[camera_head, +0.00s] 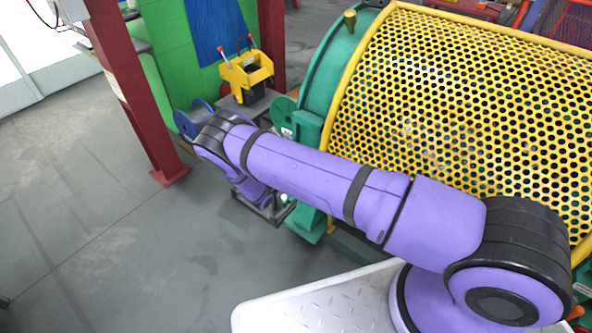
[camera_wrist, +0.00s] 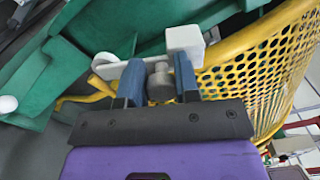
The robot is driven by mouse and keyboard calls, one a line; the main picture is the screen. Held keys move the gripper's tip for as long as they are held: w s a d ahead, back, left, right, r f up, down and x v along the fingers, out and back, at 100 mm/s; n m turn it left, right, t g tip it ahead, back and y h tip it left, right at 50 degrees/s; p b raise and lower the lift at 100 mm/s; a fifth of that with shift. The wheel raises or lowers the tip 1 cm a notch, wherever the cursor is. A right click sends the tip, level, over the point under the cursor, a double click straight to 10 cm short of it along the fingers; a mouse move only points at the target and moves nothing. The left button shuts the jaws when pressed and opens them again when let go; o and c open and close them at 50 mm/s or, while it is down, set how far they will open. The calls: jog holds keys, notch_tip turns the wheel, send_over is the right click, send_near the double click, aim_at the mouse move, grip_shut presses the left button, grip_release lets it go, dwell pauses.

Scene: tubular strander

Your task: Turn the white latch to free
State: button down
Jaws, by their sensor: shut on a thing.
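The white latch (camera_wrist: 185,40) shows in the wrist view as a pale bar with a square block at its right end and a rounded left end. It lies against green machine metal. A grey round knob (camera_wrist: 160,82) sits in front of the bar. My gripper (camera_wrist: 158,68) has its two blue fingers on either side of this knob and is shut on it. The fingers cover parts of the bar. In the head view my purple arm hides the gripper and the latch.
A yellow perforated guard (camera_head: 460,95) curves beside the latch, close to the right finger; it also shows in the wrist view (camera_wrist: 255,65). A red post (camera_head: 135,85) and a yellow box (camera_head: 245,72) stand near my arm. Grey floor (camera_head: 100,240) is clear at left.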

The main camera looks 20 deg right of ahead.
jog(key=shift+w+a+n, duration=0.45)
jog(key=shift+w+n, duration=0.1)
jog(key=shift+n, duration=0.5)
jog(key=shift+w+a+n, duration=0.4)
jog(key=shift+w+n, duration=0.1)
jog(key=shift+n, duration=0.55)
jog(key=c, duration=0.8)
grip_release()
jog(key=shift+c, duration=0.2)
jog(key=v, duration=1)
jog(key=shift+s+a, duration=0.2)
jog(key=shift+a, duration=0.15)
